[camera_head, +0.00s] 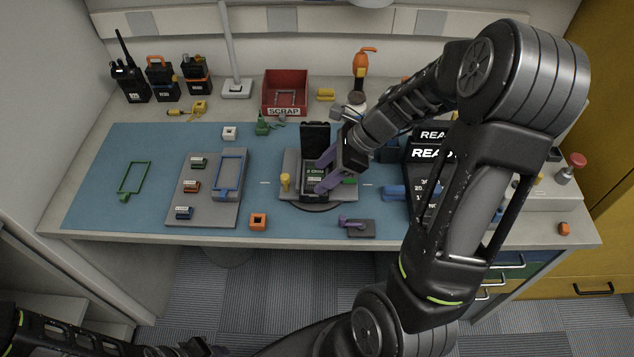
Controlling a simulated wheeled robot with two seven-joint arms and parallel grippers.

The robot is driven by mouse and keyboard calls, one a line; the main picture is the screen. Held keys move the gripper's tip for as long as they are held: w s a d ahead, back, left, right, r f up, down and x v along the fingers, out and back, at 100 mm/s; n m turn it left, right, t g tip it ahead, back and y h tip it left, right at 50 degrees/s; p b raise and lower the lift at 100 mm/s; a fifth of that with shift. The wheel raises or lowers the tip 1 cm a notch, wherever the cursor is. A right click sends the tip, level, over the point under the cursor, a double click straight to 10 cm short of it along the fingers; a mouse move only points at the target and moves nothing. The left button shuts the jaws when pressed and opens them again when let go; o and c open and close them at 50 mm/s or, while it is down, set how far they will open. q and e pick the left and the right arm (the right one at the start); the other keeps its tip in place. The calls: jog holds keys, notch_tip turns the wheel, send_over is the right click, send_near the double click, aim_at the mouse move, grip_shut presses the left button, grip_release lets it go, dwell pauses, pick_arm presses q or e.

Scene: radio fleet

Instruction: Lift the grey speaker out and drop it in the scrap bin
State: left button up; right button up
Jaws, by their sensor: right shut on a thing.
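My right gripper (322,177), with purple fingers, reaches down into the open radio (309,195) on the round stand at the middle of the bench. The radio's black cover (315,137) stands upright behind it. The fingers are shut on a small part at the radio, seemingly the grey speaker, which is mostly hidden by the fingers. The red scrap bin (269,99), labelled SCRAP, stands behind the blue mat, and a light wire-like piece shows inside it. Part of my left arm shows at the bottom left; its fingers are out of view.
A grey tray (204,214) with small coloured parts and a blue frame lies left of the radio. Several radios (130,82) stand at the back left. A lamp post (230,50) rises left of the bin. A dark READY display (425,153) stands right, partly behind my arm.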

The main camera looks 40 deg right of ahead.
aim_at(321, 179)
jog(key=shift+s+a+f, duration=0.35)
jog(key=shift+a+f, duration=0.3)
jog(key=shift+f, duration=0.15)
jog(key=c, duration=0.9)
jog(key=shift+w+f, duration=0.15)
jog(key=shift+w, duration=0.1)
grip_shut()
pick_arm(q)
jog(key=shift+w+a+f, duration=0.1)
jog(key=shift+f, duration=0.2)
pick_arm(e)
jog(key=shift+r, duration=0.2)
jog(key=shift+w+r, duration=0.1)
jog(key=shift+r, duration=0.1)
jog(key=r, duration=0.3)
jog(key=r+p, duration=0.1)
jog(key=r, duration=0.4)
jog(key=shift+w+d+r, duration=0.2)
jog(key=shift+w+r, duration=0.1)
jog(key=shift+w, duration=0.05)
pick_arm(q)
jog(key=shift+w+r+p, duration=0.15)
jog(key=shift+r+p, duration=0.15)
jog(key=shift+r, duration=0.3)
pick_arm(e)
jog(key=shift+s+d+r, duration=0.1)
jog(key=shift+r, duration=0.4)
